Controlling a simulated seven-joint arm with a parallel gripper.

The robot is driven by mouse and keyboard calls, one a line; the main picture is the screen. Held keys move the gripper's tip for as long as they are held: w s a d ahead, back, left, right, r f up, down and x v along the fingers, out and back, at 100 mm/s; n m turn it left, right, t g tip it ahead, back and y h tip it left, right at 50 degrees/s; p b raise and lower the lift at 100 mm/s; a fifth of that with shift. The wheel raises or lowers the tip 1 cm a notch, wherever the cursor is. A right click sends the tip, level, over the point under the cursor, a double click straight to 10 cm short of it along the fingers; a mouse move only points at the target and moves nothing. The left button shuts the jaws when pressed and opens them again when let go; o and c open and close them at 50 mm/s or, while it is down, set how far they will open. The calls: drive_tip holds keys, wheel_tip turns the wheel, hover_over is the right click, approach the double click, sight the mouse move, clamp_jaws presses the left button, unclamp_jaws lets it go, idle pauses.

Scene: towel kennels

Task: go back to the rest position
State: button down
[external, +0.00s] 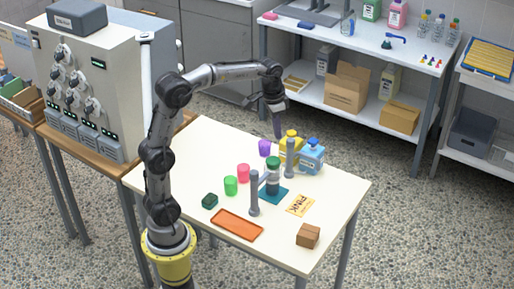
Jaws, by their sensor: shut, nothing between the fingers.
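My gripper (278,128) points down above the far part of the white table (335,195), near the purple cup (265,148) and the yellow bottle (291,145). It is shut and empty, apart from the things below it. My arm rises from its yellow base at the table's left side, bends at the top and reaches across to the right.
On the table stand a blue jug (311,156), a dark green-capped bottle (272,176) on a teal mat, grey posts (254,193), pink and green cups (230,186), an orange tray (237,224), a card (300,205) and a brown box (308,236).

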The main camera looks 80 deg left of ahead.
drive_tip(key=s+d+r+m+t, duration=0.2)
drive_tip(key=s+d+r+t, duration=0.15)
drive_tip(key=s+d, duration=0.75)
drive_tip(key=s+d+f, duration=0.4)
drive_tip(key=s+f, duration=0.3)
drive_tip(key=s, duration=0.2)
drive_tip(key=shift+s+n+t+h, duration=0.3)
drive_tip(key=shift+s+t, duration=0.05)
drive_tip(key=shift+s, duration=0.05)
